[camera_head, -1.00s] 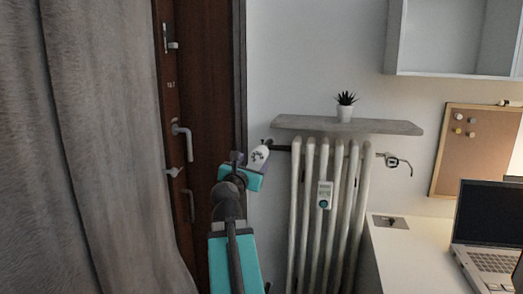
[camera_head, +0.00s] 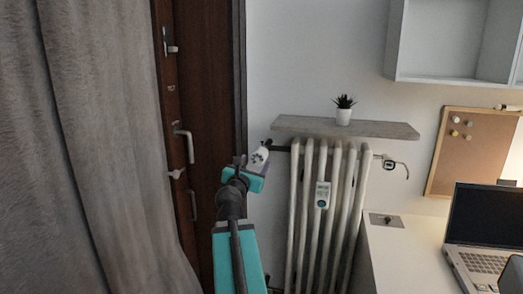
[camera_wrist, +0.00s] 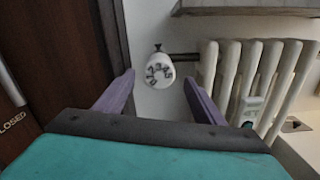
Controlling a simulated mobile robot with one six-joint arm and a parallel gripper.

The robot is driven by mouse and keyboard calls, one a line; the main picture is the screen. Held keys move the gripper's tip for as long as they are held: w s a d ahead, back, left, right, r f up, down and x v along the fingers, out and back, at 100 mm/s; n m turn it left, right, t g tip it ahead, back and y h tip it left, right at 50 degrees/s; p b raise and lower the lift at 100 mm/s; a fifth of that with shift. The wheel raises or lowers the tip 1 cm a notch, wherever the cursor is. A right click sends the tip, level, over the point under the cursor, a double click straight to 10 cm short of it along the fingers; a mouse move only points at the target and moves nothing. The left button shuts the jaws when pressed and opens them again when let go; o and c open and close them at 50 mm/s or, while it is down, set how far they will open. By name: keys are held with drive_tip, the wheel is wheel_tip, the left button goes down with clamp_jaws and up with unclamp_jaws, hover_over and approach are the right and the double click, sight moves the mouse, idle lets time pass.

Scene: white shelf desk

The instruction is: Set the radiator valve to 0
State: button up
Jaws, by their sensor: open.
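The radiator valve is a white knob (camera_wrist: 159,72) with dark numbers on its face. In the wrist view it sits ahead of my gripper, midway between the two fingers and a little beyond their tips. Which number is set is too small to read. In the head view the valve (camera_head: 259,156) is at the upper left of the radiator (camera_head: 318,200), just above my gripper (camera_head: 246,166). My gripper (camera_wrist: 158,84) is open, its purple fingers apart and empty, not visibly touching the valve.
A dark brown door (camera_head: 205,110) with handles stands close on the left, behind a grey curtain (camera_head: 95,150). A shelf (camera_head: 375,129) with a small plant (camera_head: 344,108) juts out above the radiator. A white desk (camera_head: 400,250) with a laptop (camera_head: 490,235) is at the right.

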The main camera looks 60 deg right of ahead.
sight(257, 159)
drive_tip(key=p, duration=0.2)
drive_tip(key=shift+w+d+r+p, duration=0.1)
drive_tip(key=shift+d+p, duration=0.15)
drive_tip(key=shift+p, duration=0.05)
drive_tip(key=shift+w+d+p, duration=0.1)
drive_tip(key=shift+d+p, duration=0.2)
drive_tip(key=shift+p, duration=0.5)
drive_tip(key=d+p, duration=0.1)
drive_tip(key=p, duration=0.3)
drive_tip(key=shift+w+d+r, duration=0.1)
drive_tip(key=shift+w, duration=0.05)
drive_tip(key=p, duration=0.3)
drive_tip(key=shift+w+d, duration=0.15)
drive_tip(key=shift+d, duration=0.25)
drive_tip(key=shift+d, duration=0.1)
drive_tip(key=shift+f+p+x, duration=0.1)
drive_tip(key=shift+p+x, duration=0.2)
drive_tip(key=shift+x, duration=1.7)
drive_tip(key=shift+f+p+x, duration=0.15)
drive_tip(key=shift+p+x, duration=0.1)
drive_tip(key=shift+x, duration=1.8)
drive_tip(key=shift+w, duration=0.1)
